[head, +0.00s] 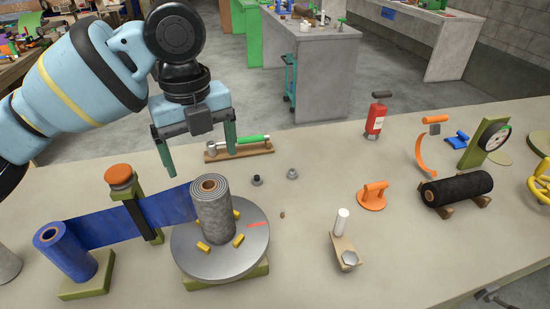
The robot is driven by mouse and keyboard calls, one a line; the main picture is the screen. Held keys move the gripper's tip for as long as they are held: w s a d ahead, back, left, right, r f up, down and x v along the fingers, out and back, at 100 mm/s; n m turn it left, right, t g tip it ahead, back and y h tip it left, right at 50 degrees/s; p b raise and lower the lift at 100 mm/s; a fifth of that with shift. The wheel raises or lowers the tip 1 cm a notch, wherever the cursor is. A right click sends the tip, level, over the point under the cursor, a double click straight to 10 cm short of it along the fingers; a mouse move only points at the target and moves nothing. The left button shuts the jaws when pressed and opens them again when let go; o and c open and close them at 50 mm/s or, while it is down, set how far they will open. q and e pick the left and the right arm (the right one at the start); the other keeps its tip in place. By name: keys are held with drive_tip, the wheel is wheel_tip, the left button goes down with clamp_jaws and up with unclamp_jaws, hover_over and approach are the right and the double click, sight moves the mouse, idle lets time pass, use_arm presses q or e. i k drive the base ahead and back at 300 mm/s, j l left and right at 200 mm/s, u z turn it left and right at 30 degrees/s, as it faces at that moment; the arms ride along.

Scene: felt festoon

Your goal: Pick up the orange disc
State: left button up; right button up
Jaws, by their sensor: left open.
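The orange disc (372,203) lies flat on the grey table, right of the middle, with an orange bar handle standing on top. Nothing covers it. My left gripper (201,162) comes in from the upper left with its two green fingers apart and nothing between them. It hangs above the table near the wooden block with a green-handled tool (240,147), well to the left of the disc and apart from it. My right gripper is not in view.
A grey roll (213,212) on a round metal turntable (190,258) and a blue roll (62,250) stand at the left. A post with an orange-brown cap (120,176) rises beside them. Near the disc are a white-pegged block (343,240), a black roll (458,188) and a red extinguisher (375,122).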

sight(371, 199)
drive_tip(key=k, duration=1)
